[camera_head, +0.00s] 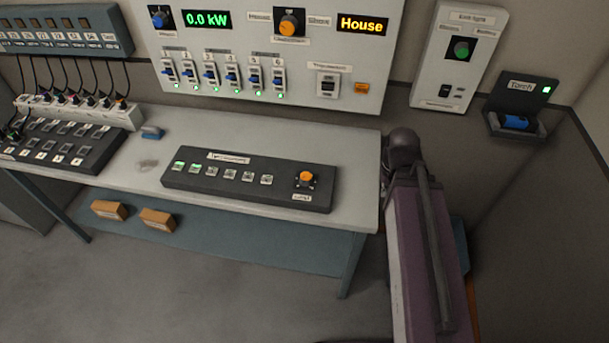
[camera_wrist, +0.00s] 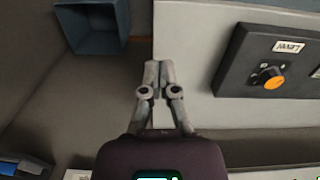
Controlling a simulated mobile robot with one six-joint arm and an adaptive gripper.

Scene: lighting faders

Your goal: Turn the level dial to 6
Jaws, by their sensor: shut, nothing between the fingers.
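The level dial (camera_head: 306,178) is an orange-faced knob at the right end of a black button panel (camera_head: 330,202) on the grey table. A white label (camera_head: 302,198) sits just below it. In the wrist view the dial (camera_wrist: 270,78) shows at the right, upside down, with its label (camera_wrist: 288,46) above. My gripper (camera_wrist: 153,66) is shut and empty, apart from the dial, over the table's side edge. In the head view my arm stands at the table's right side and the fingers cannot be made out. The dial's exact setting is too small to read.
The wall panel (camera_head: 375,80) behind the table carries several blue switches and another orange knob (camera_head: 289,25). A torch holder (camera_head: 516,124) hangs at the right. An open blue bin (camera_wrist: 92,26) shows in the wrist view.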

